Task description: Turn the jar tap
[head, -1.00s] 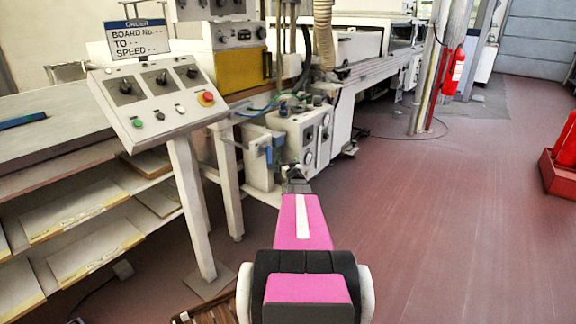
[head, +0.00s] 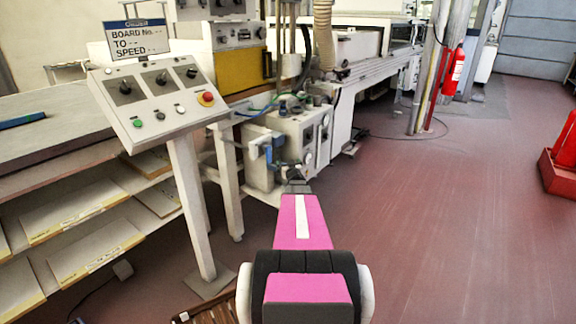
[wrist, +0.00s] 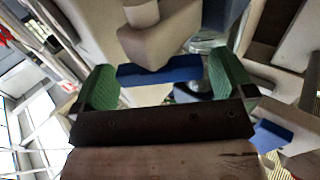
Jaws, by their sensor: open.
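A blue bar-shaped handle (wrist: 158,72), which looks like the tap's, lies between my fingers in the wrist view. A pale grey block (wrist: 158,38) is in front of part of it. My gripper (wrist: 160,66) is open, with one green pad on each side of the blue bar. I cannot tell whether either pad touches it. A clear, glass-like curved surface (wrist: 206,42), possibly the jar, shows behind at the right, mostly hidden. In the head view, blue parts (head: 268,153) show on the machine's front, just beyond my arm's end. My fingers are not clear there.
A white gauge box (head: 308,135) stands beside the blue parts. A sloped control panel (head: 158,100) on a post and a shelf rack (head: 85,215) are at left. The red floor (head: 450,220) to the right is clear, up to a red extinguisher stand (head: 562,175).

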